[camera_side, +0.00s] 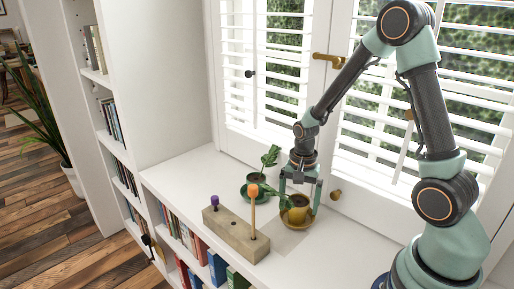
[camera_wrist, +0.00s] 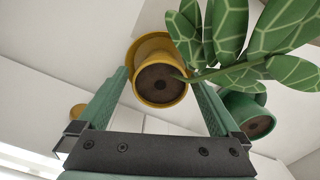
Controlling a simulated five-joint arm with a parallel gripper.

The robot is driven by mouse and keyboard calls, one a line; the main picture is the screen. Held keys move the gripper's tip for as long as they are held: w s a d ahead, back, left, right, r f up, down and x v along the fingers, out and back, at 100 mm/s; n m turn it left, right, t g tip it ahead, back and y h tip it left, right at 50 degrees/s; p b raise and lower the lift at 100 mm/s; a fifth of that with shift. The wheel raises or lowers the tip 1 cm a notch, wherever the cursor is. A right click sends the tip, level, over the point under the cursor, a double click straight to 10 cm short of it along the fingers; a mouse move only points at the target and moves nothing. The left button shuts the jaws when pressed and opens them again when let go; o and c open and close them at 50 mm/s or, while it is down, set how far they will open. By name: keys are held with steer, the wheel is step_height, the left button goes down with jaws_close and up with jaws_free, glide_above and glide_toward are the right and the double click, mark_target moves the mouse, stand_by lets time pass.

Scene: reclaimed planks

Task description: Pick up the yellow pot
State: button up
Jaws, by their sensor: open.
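The yellow pot (camera_side: 298,212) stands upright on a yellow saucer (camera_side: 287,222) on the white sill. In the wrist view the yellow pot (camera_wrist: 148,94) shows dark soil and a stem with broad, pale-veined green leaves (camera_wrist: 240,75) leaning right. My gripper (camera_side: 299,194) is open and points down over the pot, one finger on each side. In the wrist view the fingers of my gripper (camera_wrist: 160,78) flank the pot, with gaps visible. The saucer (camera_wrist: 150,44) shows behind the pot. I cannot tell whether the fingers touch the leaves.
A wooden block (camera_side: 232,234) with a purple and an orange peg stands front left. Shuttered windows rise behind. The sill's left end is clear.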

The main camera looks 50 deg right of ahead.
steer(key=shift+f, duration=0.15)
jaws_close()
step_height(320, 180, up, 23)
stand_by(1.2)
step_height(320, 180, down, 18)
steer(key=n, duration=0.3)
steer(key=shift+w+f, duration=0.1)
steer(key=shift+f, duration=2.05)
